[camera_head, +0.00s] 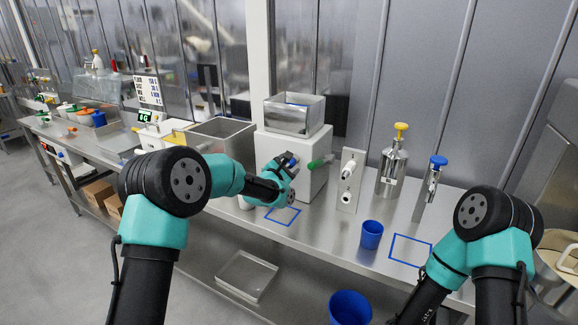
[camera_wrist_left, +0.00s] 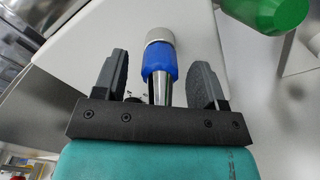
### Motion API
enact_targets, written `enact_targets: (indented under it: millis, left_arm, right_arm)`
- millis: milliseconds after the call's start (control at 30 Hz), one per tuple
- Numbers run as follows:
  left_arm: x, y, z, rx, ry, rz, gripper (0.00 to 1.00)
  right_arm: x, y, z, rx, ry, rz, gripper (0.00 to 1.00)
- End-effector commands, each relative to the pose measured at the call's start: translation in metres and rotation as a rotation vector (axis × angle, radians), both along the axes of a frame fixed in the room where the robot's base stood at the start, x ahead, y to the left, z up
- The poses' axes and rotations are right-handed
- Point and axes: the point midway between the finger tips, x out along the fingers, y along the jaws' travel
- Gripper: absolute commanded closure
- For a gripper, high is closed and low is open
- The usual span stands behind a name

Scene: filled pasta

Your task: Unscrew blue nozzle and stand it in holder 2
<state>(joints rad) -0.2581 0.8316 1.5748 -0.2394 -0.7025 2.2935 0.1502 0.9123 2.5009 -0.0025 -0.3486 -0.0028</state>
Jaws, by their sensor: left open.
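The blue nozzle (camera_wrist_left: 160,62) has a blue collar, with a silver fitting at one end and a silver tapered tip at the other. It is on the white machine (camera_head: 313,178). In the left wrist view my left gripper (camera_wrist_left: 163,66) is open, with one finger on each side of the nozzle and visible gaps to both. In the head view this gripper (camera_head: 291,164) is at the machine's front and mostly hides the nozzle. No holder marked 2 can be read. My right arm shows at the right, but its gripper is out of view.
A green part (camera_head: 319,162) juts from the machine, right of my left gripper; it also shows in the wrist view (camera_wrist_left: 268,12). Right of it stand an upright metal plate (camera_head: 351,165), a yellow-topped canister (camera_head: 392,170) and a blue cup (camera_head: 371,235). Blue-outlined squares mark the bench.

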Motion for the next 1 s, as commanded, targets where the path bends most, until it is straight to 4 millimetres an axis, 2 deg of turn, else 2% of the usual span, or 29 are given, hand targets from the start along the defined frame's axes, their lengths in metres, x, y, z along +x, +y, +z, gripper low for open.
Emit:
enact_targets:
  millis: [400,800,1000]
  left_arm:
    - [0.0,0.0,0.0,0.325,-0.152,0.0,0.35]
    - [0.0,0.0,0.0,0.358,-0.167,0.0,0.35]
    - [0.0,0.0,0.0,0.486,-0.227,0.0,0.35]
  right_arm:
    - [0.0,0.0,0.0,0.0,0.0,0.0,0.57]
    - [0.0,0.0,0.0,0.0,0.0,0.0,0.57]
    - [0.0,0.0,0.0,0.0,0.0,0.0,0.57]
